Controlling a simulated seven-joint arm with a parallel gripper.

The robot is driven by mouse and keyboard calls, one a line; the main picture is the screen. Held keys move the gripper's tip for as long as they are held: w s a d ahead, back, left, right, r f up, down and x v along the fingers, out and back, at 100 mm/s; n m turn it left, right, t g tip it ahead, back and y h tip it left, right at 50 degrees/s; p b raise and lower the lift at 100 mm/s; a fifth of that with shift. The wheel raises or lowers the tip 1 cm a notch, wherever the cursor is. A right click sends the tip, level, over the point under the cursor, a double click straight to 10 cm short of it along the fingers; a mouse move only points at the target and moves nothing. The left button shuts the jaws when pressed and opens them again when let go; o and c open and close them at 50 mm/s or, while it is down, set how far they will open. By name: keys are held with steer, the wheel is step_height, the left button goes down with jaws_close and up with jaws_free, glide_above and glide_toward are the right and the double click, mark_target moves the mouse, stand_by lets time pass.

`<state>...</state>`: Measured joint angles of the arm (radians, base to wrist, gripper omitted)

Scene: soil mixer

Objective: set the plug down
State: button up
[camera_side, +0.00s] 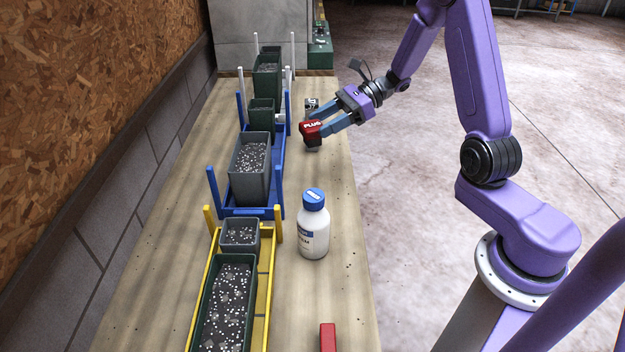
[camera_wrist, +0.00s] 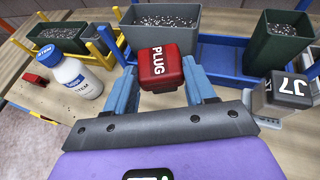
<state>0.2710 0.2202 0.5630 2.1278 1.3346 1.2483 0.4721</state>
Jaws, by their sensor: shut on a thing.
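The plug is a red block with a dark lower part and the white word PLUG on it (camera_side: 311,130). In the wrist view the plug (camera_wrist: 160,67) sits between my two blue fingers. My gripper (camera_side: 326,129) is shut on it, over the right side of the wooden bench. The plug's dark lower end is close to the bench top; I cannot tell whether it touches.
A blue rack (camera_side: 238,212) with soil bins stands left of the plug, and a yellow rack (camera_side: 208,258) is nearer. A white bottle with a blue cap (camera_side: 314,228) stands in front. A grey block marked J7 (camera_wrist: 287,93) is close by. A red block (camera_side: 327,338) lies at the near end.

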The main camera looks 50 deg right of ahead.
steer(key=shift+f, duration=5.45)
steer(key=shift+f, duration=0.15)
steer(key=o, duration=1.1)
steer(key=shift+c, duration=0.2)
